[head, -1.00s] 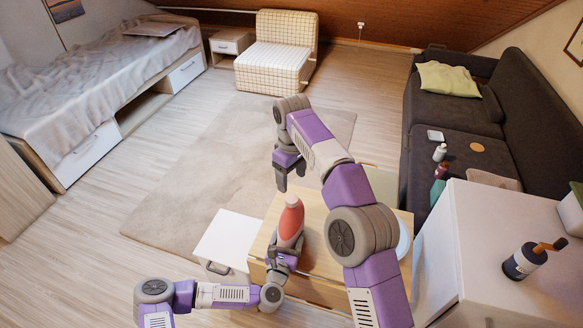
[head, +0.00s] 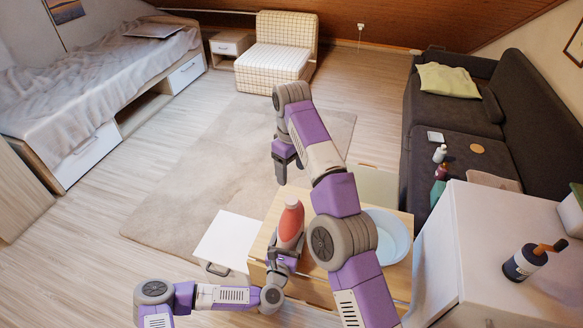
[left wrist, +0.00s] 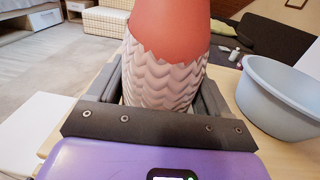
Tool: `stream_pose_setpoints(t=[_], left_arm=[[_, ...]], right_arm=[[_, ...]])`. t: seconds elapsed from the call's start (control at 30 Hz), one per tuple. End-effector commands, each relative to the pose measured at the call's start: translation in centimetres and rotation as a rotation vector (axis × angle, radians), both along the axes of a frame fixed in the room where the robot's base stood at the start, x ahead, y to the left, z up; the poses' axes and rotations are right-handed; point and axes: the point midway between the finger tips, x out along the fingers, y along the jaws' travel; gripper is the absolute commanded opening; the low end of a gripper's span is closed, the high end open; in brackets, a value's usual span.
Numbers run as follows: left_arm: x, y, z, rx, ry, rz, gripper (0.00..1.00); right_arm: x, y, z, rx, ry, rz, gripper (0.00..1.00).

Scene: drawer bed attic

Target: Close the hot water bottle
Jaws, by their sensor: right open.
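The hot water bottle (head: 290,224) is red on top, with a pale zigzag-patterned cover on its lower part in the left wrist view (left wrist: 165,68). It stands upright over the small wooden table (head: 322,288). My left gripper (head: 283,262) is shut on the bottle's covered lower part, one finger on each side. My right gripper (head: 283,175) is open and empty, apart from the bottle and above and slightly left of its top in the head view. The bottle's mouth is too small to tell whether a cap is on it.
A pale blue basin (head: 390,238) sits on the table's right, partly behind my right arm; the left wrist view shows it too (left wrist: 282,98). A white drawer unit (head: 226,240) stands left of the table. A dark sofa (head: 470,135) and white cabinet (head: 500,230) are at right.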

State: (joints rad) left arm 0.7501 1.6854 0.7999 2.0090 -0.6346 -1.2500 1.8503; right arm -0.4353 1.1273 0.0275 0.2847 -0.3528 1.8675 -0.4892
Motion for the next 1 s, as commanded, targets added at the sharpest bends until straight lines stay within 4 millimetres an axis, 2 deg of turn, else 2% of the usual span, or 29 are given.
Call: stream_pose_setpoints(t=[0.03, 0.1, 0.13, 0.4, 0.8, 1.0], left_arm=[[0.0, 0.0, 0.0, 0.000, 0.000, 0.000, 0.88], [0.0, 0.0, 0.0, 0.000, 0.000, 0.000, 0.98], [0.0, 0.0, 0.0, 0.000, 0.000, 0.000, 1.00], [-0.3, 0.1, 0.0, 0.000, 0.001, 0.001, 1.00], [-6.1, 1.6, 0.0, 0.000, 0.002, 0.000, 1.00], [-7.3, 1.8, 0.0, -0.001, 0.000, 0.000, 1.00]], right_arm=[[0.0, 0.0, 0.0, 0.000, 0.000, 0.000, 0.70], [0.0, 0.0, 0.0, 0.000, 0.000, 0.000, 0.70], [0.0, 0.0, 0.0, 0.000, 0.000, 0.000, 0.70], [0.0, 0.0, 0.1, 0.001, -0.001, 0.000, 0.70], [0.0, 0.0, 1.0, 0.001, -0.001, 0.000, 0.70], [0.0, 0.0, 1.0, 0.000, 0.000, 0.000, 0.70]])
